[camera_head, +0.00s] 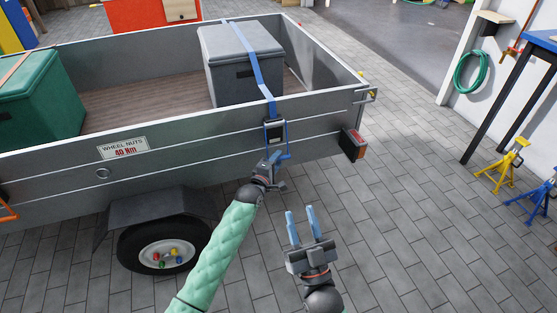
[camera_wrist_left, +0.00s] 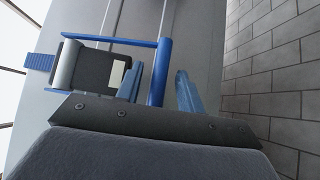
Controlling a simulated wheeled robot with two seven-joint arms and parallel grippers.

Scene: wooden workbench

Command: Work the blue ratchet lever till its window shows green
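The ratchet (camera_head: 275,131) hangs on the trailer's side wall at the lower end of a blue strap (camera_head: 256,68). In the left wrist view its dark body (camera_wrist_left: 88,66) has a small pale, whitish window (camera_wrist_left: 117,73); no green shows there. The blue lever (camera_wrist_left: 160,70) has a frame bar and a grip tube. My left gripper (camera_head: 273,160) is at the lever; in the wrist view its blue fingers (camera_wrist_left: 158,90) stand apart, one on each side of the tube, with a visible gap on the right. My right gripper (camera_head: 302,212) is open and empty, lower right.
The trailer (camera_head: 180,158) holds a grey box (camera_head: 235,75) under the strap and a green box (camera_head: 40,100). A tail lamp (camera_head: 353,144) sticks out right of the ratchet. The wheel (camera_head: 160,250) is below left.

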